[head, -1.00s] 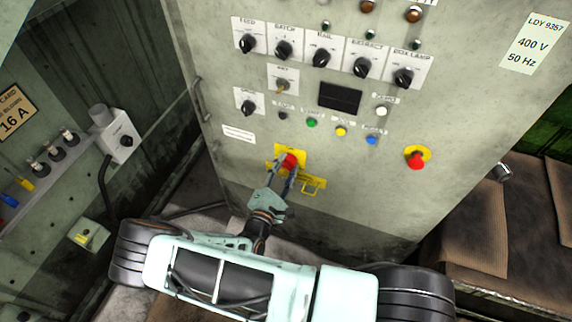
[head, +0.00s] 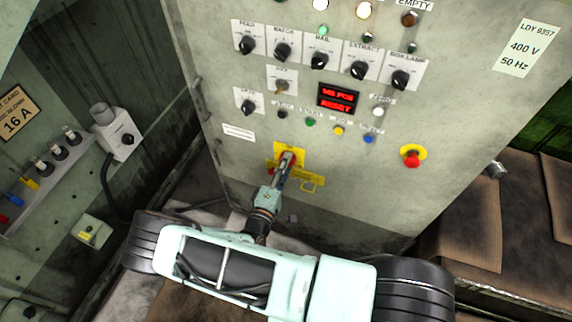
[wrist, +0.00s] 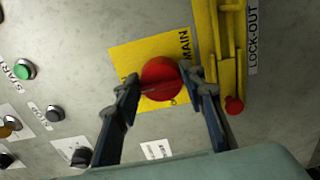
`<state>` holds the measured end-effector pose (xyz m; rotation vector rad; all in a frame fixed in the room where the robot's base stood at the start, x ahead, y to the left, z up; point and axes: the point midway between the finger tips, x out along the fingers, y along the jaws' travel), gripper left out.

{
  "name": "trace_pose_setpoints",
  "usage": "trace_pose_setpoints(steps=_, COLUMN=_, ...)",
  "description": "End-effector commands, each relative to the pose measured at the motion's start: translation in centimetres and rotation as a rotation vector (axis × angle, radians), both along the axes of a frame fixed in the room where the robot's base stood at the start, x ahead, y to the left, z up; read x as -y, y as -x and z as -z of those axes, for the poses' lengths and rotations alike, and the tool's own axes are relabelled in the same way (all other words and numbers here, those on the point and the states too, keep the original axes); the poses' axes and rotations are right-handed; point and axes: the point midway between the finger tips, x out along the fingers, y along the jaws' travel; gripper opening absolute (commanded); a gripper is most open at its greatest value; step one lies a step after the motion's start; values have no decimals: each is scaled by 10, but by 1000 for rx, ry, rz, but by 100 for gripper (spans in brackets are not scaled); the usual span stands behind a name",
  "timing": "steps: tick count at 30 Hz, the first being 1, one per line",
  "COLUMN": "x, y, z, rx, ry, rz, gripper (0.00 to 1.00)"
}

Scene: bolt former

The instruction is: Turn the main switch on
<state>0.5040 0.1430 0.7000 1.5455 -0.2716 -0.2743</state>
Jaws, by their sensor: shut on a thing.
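The main switch is a red rotary knob (wrist: 162,79) on a yellow plate (wrist: 125,58) low on the cabinet front. In the head view the yellow plate (head: 279,149) shows around my fingers, and the knob is mostly hidden behind them. My gripper (head: 287,162) reaches the switch from below. In the wrist view my gripper (wrist: 163,82) has a finger on each side of the red knob and is shut on it. The display (head: 338,97) above is lit with red text, its lower line reading RESET.
A yellow lock-out bracket (wrist: 222,50) sits right beside the switch plate. A red emergency button (head: 412,158) is further right. Several push buttons and a row of black selector knobs (head: 320,61) are above. A brown padded bench (head: 465,225) stands at the right.

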Motion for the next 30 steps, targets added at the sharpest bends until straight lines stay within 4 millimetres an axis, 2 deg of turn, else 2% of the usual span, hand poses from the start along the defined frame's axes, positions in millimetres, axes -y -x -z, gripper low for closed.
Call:
trace_pose_setpoints(steps=16, x=0, y=0, z=0, rx=9, ry=-24, rz=0, gripper=13)
trace_pose_setpoints(steps=17, x=0, y=0, z=0, rx=9, ry=-24, rz=0, gripper=40)
trace_pose_setpoints(steps=21, x=0, y=0, z=0, rx=9, ry=-23, rz=0, gripper=54)
trace_pose_setpoints(steps=30, x=-1, y=1, z=0, rx=8, ry=-23, rz=0, gripper=54)
